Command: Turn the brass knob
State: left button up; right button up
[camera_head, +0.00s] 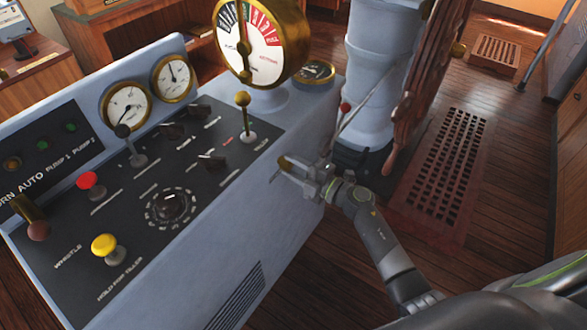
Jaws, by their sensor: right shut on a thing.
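A small brass knob (285,162) shows at the right edge of the grey console (262,215), at the tips of my right gripper (281,170). My right gripper's fingers are shut on this knob and cover part of it. The arm reaches in from the lower right, with the fingers pointing left. How the knob is mounted is hidden by the fingers, and how far it is turned cannot be told. My left gripper is not in view.
The console carries a yellow button (104,244), a red button (87,180), a black dial (169,207) and a brass-topped lever (242,99). A large brass gauge (262,45) stands at its far end. A wooden wheel (412,105) and blue-grey pedestal (383,60) stand beyond my gripper.

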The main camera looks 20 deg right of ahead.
jog(key=n+b, duration=0.1)
jog(key=n, duration=0.2)
jog(key=n+b, duration=0.1)
jog(key=n, duration=0.1)
jog(key=shift+f+n, duration=0.2)
jog(key=shift+n, duration=0.2)
jog(key=n+b, duration=0.3)
jog(key=n, duration=0.2)
jog(key=shift+d+n, duration=0.1)
jog(key=shift+n, duration=0.3)
jog(key=o, duration=1)
jog(key=shift+r, duration=0.1)
